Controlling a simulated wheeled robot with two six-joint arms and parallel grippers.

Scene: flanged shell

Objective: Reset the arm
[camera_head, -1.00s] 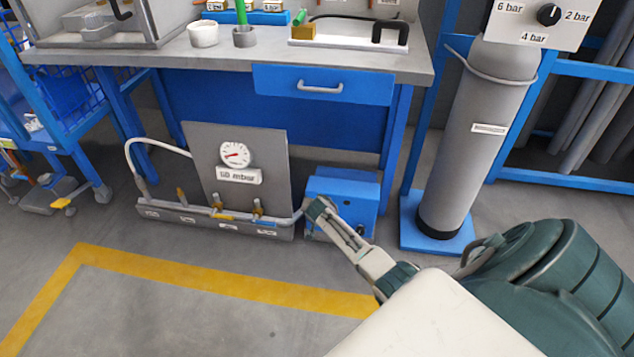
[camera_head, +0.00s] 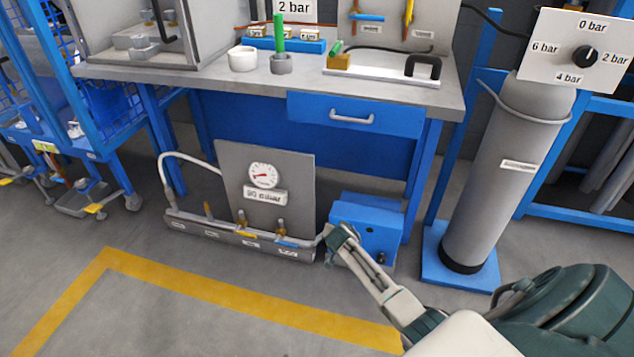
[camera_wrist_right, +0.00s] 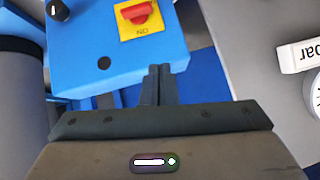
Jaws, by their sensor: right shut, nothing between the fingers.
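My right arm comes in from the lower right of the head view, and its gripper (camera_head: 340,238) is in front of the blue box (camera_head: 368,222) on the floor. In the right wrist view the fingers of this gripper (camera_wrist_right: 158,75) are together with nothing between them. They overlap the lower edge of the blue box (camera_wrist_right: 130,60) in that picture; I cannot tell whether they touch it. A red switch (camera_wrist_right: 137,13) on a yellow plate and a black knob (camera_wrist_right: 57,10) show on the box. My left gripper is not in view.
A grey panel (camera_head: 270,190) with a gauge and a valve manifold (camera_head: 240,243) stands left of the box. A grey cylinder (camera_head: 505,180) on a blue base is at the right. The workbench (camera_head: 250,88) is above. Floor inside the yellow line (camera_head: 200,285) is clear.

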